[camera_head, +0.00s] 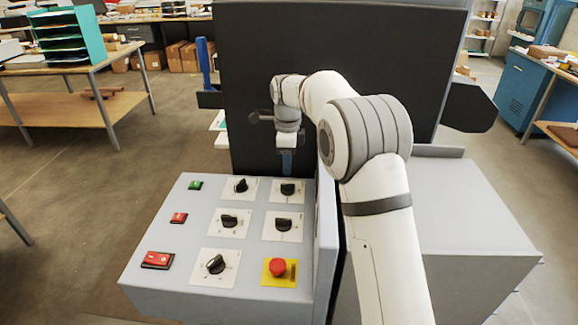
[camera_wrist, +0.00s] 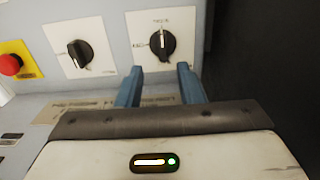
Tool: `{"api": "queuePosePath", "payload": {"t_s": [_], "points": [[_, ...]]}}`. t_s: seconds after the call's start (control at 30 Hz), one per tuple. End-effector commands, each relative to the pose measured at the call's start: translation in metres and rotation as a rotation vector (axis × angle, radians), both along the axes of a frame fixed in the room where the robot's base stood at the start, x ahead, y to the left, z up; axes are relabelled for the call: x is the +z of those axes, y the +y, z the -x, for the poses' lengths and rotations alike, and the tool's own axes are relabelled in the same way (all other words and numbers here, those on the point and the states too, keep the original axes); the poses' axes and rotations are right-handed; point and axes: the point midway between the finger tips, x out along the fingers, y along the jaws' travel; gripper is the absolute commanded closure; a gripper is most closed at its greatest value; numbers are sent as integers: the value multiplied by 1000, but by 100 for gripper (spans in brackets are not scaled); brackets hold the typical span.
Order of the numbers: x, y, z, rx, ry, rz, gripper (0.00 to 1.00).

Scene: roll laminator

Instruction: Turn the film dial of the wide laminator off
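The control panel (camera_head: 185,215) of the laminator carries several black dials on white plates. My gripper (camera_head: 287,163) is just above and behind the back right dial (camera_head: 288,188). In the wrist view my gripper (camera_wrist: 159,68) is open and empty, its two blue fingers apart. That dial (camera_wrist: 162,44) lies ahead of the fingertips, roughly between them, apparently untouched; its handle stands upright in the picture. A second dial (camera_wrist: 80,53), to its left, is the middle right one (camera_head: 283,224) in the head view. The labels are too small to read, so I cannot tell which is the film dial.
A red emergency button on yellow (camera_head: 278,268) sits at the panel's front right. Red and green switches (camera_head: 158,260) line its left side. A tall dark machine housing (camera_head: 260,80) rises behind the panel, and a grey upright plate (camera_head: 326,220) bounds its right side.

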Motion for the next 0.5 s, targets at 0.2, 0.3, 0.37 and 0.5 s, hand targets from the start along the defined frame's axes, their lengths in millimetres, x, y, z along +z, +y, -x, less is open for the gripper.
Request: {"api": "queuePosePath", "payload": {"t_s": [0.2,0.3,0.37,0.5], "points": [[-17,-1,0,-2,3,1,66],[-34,-1,0,-2,4,1,66],[-44,-1,0,-2,3,1,66],[-63,-1,0,-2,2,1,66]]}}
